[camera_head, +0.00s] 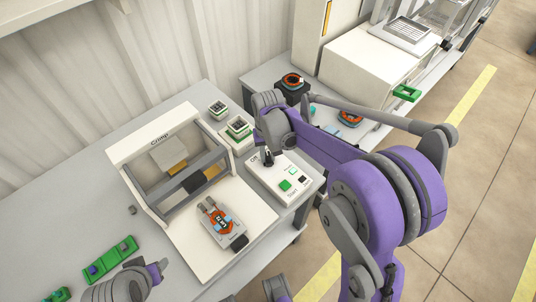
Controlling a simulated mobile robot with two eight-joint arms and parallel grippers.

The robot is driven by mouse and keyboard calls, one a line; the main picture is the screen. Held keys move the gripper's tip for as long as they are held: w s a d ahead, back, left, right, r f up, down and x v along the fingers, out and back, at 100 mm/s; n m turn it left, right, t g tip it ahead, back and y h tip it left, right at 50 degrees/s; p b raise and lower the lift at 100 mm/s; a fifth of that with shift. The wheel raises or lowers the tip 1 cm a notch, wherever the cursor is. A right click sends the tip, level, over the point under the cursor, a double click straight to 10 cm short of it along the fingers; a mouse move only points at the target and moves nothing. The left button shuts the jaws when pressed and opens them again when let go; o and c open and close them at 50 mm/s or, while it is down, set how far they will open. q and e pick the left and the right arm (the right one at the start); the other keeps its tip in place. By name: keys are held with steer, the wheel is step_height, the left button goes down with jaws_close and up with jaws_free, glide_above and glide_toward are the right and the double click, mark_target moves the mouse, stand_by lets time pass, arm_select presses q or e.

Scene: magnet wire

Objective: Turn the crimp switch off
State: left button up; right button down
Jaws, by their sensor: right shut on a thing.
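The white control box (266,180) stands on the grey table to the right of the crimp machine (128,148), which is labelled "Crimp". My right gripper (267,158) reaches down to the box's back left corner, beside a partly covered "Off" label. It is shut on the crimp switch there; the gripper and wrist hide most of the switch, so its position is unclear. My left gripper (125,286) is at the bottom left, near a green holder; its fingers are not clear.
An orange-and-grey part (221,222) sits on the crimp machine's front plate. A green holder (109,257) lies at the left. Green-and-white parts (238,128) stand behind the control box. A second table with machines is at the back right. My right arm covers the right side.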

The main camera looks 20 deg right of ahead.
mark_target(268, 157)
steer(key=n, duration=0.6)
steer(key=shift+n, duration=0.3)
steer(key=n, duration=0.6)
steer(key=shift+n+b, duration=0.3)
steer(key=c, duration=0.7)
jaws_free()
steer(key=shift+r, duration=0.1)
step_height(268, 157, up, 11)
steer(key=shift+f+p, duration=0.15)
steer(key=shift+p, duration=0.45)
